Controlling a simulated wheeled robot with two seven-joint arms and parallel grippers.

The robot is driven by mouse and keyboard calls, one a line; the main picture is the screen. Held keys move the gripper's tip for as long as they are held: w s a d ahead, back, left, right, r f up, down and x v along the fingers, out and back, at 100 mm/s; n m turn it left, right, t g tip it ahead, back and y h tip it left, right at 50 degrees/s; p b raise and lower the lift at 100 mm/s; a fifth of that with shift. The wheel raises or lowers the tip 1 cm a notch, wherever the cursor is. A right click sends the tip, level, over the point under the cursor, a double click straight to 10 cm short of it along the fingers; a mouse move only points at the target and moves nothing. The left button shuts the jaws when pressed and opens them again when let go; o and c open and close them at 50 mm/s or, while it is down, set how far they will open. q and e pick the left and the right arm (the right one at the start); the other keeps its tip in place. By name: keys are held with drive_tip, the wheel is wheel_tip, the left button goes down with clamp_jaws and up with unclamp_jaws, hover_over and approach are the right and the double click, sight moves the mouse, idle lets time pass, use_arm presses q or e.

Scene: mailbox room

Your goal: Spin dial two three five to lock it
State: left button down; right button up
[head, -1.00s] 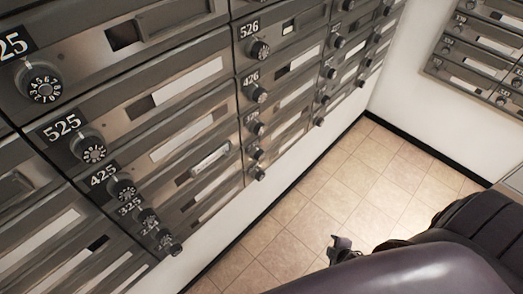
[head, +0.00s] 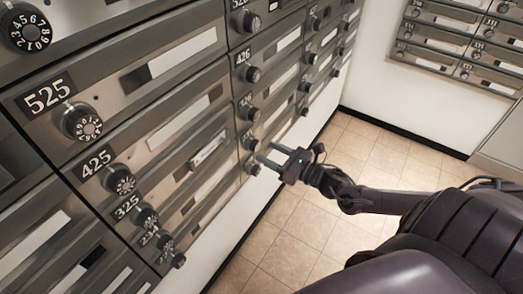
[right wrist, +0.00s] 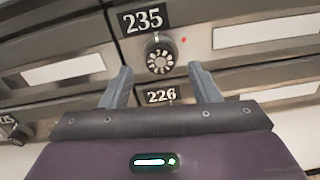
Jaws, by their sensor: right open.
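The dial marked 235 (right wrist: 160,58) is a round black knob with white digits, under its black "235" plate (right wrist: 145,20) in the right wrist view. My right gripper (right wrist: 161,72) is open, and its two fingertips stand left and right of the dial in that picture. I see no contact with the dial. In the head view my right gripper (head: 264,151) reaches in from the right to the lower dials of the second column; I cannot tell there which dial is 235. My left gripper is not in view.
Neighbouring dials such as 425 (head: 120,181) and 426 (head: 252,75) stick out from the mailbox wall. Tiled floor (head: 320,215) lies open below, and another mailbox bank (head: 460,45) hangs at the far right.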

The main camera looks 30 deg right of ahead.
sight(258, 147)
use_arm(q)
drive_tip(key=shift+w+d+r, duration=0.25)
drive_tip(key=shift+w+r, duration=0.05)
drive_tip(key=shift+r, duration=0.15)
use_arm(e)
drive_tip(key=shift+x, duration=1.8)
drive_tip(key=c, duration=1)
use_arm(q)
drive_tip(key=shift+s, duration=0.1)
